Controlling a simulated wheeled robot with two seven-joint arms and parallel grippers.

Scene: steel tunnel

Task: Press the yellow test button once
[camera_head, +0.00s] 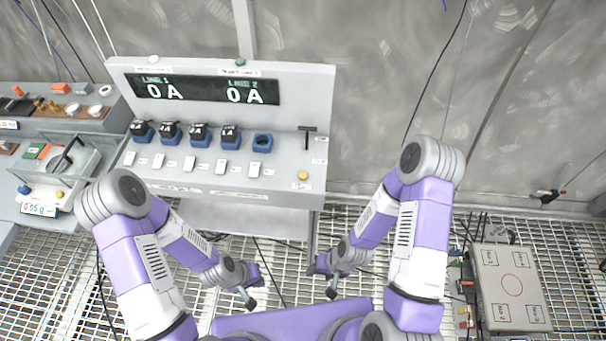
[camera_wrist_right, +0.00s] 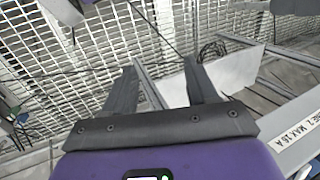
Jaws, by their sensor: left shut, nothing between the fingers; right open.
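A small yellow button (camera_head: 303,175) sits at the right end of the sloped front of a grey console (camera_head: 320,120), above a small white label. My left gripper (camera_head: 251,290) is shut and empty, low in front of the console and well apart from the button. My right gripper (camera_head: 323,279) is open and empty, also low in front of the console, below the button in the head view. In the right wrist view, its two fingers (camera_wrist_right: 160,88) stand apart with nothing between them. The button is not visible in that view.
The console carries two "0 A" displays (camera_head: 205,90), several blue sockets (camera_head: 263,142), white switches (camera_head: 254,169) and a black lever (camera_head: 307,137). A grey box (camera_head: 510,287) lies at right. Grating floor surrounds the console.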

